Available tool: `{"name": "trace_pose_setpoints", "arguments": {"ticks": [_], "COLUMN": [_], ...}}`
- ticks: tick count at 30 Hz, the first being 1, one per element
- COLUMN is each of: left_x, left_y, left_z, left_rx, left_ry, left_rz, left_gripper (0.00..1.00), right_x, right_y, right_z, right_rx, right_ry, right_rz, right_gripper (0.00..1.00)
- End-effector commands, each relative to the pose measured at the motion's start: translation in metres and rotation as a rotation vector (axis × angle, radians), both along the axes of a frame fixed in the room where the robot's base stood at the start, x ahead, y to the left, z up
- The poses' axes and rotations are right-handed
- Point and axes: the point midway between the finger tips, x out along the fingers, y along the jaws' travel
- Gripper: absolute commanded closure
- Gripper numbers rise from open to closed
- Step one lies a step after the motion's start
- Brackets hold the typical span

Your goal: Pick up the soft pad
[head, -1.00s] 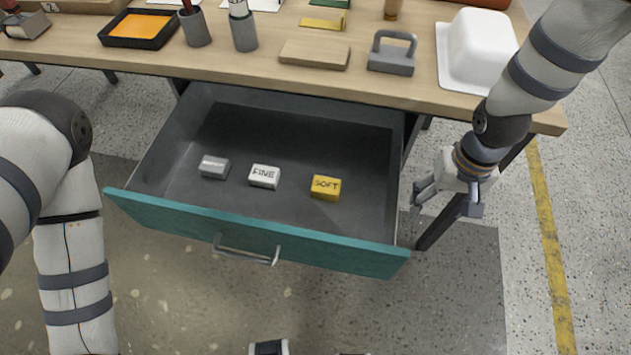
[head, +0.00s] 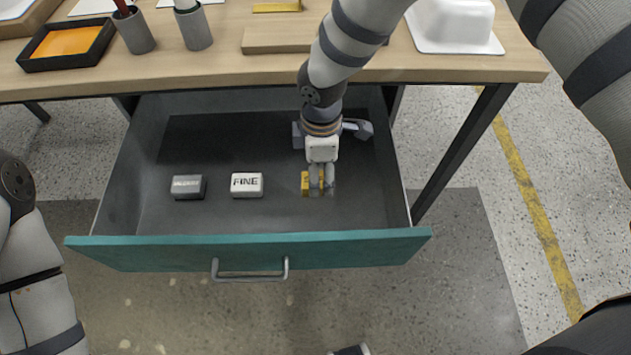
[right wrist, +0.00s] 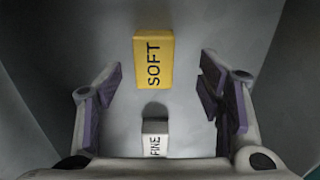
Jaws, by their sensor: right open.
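The soft pad, a yellow block (head: 305,184), lies in the open drawer, right of the other two blocks. My right gripper (head: 322,182) is over it in the head view and hides part of it. In the right wrist view the yellow pad (right wrist: 153,62) shows its SOFT label, centred in the gap between the spread fingers of the right gripper (right wrist: 160,82). The fingers are open and nothing is held. My left arm shows at the left edge of the head view, but its gripper is not seen.
The drawer (head: 245,243) is pulled out, with a teal front. A white FINE block (head: 247,185) and a grey block (head: 188,187) lie to the left.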

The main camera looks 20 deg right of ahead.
Motion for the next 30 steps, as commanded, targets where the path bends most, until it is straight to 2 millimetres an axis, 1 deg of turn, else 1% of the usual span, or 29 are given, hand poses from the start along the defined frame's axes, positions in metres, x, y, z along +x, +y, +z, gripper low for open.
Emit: {"name": "trace_pose_setpoints", "arguments": {"ticks": [6,9,16,17,18,23,24,30], "left_x": [-0.006,-0.007,-0.007,-0.007,-0.007,-0.007,-0.007,-0.007], "left_y": [0.000,0.000,0.000,0.000,0.000,0.000,0.000,0.001], "left_z": [-0.007,-0.008,-0.008,-0.008,-0.008,-0.008,-0.008,-0.008], "left_rx": [0.001,0.001,0.001,0.001,0.001,0.001,0.001,0.001], "left_ry": [0.020,0.023,0.022,0.022,0.022,0.022,0.022,0.022], "left_rz": [-0.002,-0.001,-0.001,-0.001,-0.001,-0.001,-0.001,-0.001], "left_gripper": [0.70,0.70,0.70,0.70,0.70,0.70,0.70,0.70], "right_x": [0.007,0.008,0.009,0.009,0.009,0.009,0.009,0.008], "right_y": [0.004,0.004,0.004,0.004,0.004,0.004,0.004,0.003], "right_z": [-0.041,-0.052,-0.053,-0.053,-0.053,-0.053,-0.053,-0.053], "right_rx": [0.000,0.000,0.000,0.000,0.000,0.000,0.000,0.000], "right_ry": [0.003,0.001,-0.003,-0.003,-0.003,-0.002,-0.002,-0.002], "right_rz": [-0.002,-0.003,-0.004,-0.004,-0.004,-0.004,-0.004,-0.004], "right_gripper": [0.38,0.38,0.38,0.43,0.52,0.88,0.90,0.90]}}
